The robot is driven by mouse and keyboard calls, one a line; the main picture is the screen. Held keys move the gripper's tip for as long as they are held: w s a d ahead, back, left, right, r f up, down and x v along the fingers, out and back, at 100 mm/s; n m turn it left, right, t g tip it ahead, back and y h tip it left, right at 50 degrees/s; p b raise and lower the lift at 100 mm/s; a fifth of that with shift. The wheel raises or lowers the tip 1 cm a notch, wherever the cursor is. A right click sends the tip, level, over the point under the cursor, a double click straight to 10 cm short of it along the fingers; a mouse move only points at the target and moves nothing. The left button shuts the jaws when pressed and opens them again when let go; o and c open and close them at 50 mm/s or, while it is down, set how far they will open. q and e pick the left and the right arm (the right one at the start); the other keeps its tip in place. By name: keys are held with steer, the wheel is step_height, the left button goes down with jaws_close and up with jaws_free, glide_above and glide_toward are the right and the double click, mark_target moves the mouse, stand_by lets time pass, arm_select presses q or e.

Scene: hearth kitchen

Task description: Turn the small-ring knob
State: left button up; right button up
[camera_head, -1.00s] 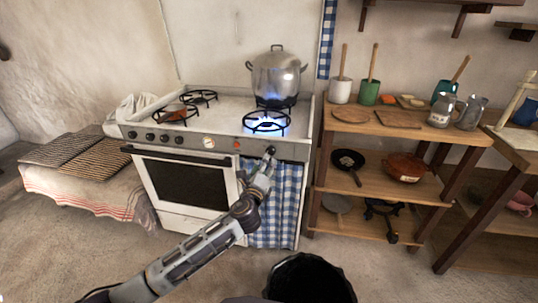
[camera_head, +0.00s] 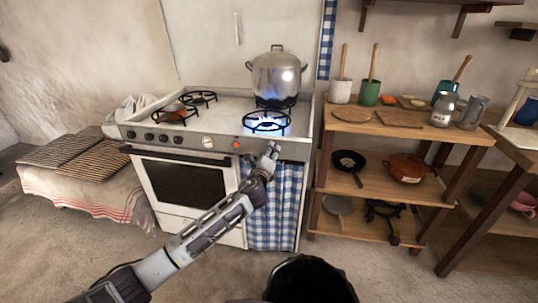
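The white stove (camera_head: 190,115) has several dark knobs (camera_head: 163,138) along the left of its front panel, with a round dial (camera_head: 207,142) and an orange-red spot (camera_head: 237,144) further right. I cannot tell which knob is the small-ring one; my gripper may hide part of the panel's right end. Blue flame burns at the front right ring (camera_head: 267,122), which is bare. My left gripper (camera_head: 273,150) is at the right end of the panel, above the checked curtain. Whether it touches anything, or is open or shut, is too small to tell. My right gripper is out of view.
A large lidded pot (camera_head: 276,75) stands on the back right ring, with blue flame under it. A small reddish thing (camera_head: 175,109) is at the front left ring. A wooden shelf unit (camera_head: 400,130) stands close on the right.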

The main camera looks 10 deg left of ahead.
arm_select(q)
steer(key=shift+w, duration=0.45)
steer(key=c, duration=1)
steer(key=shift+c, duration=0.2)
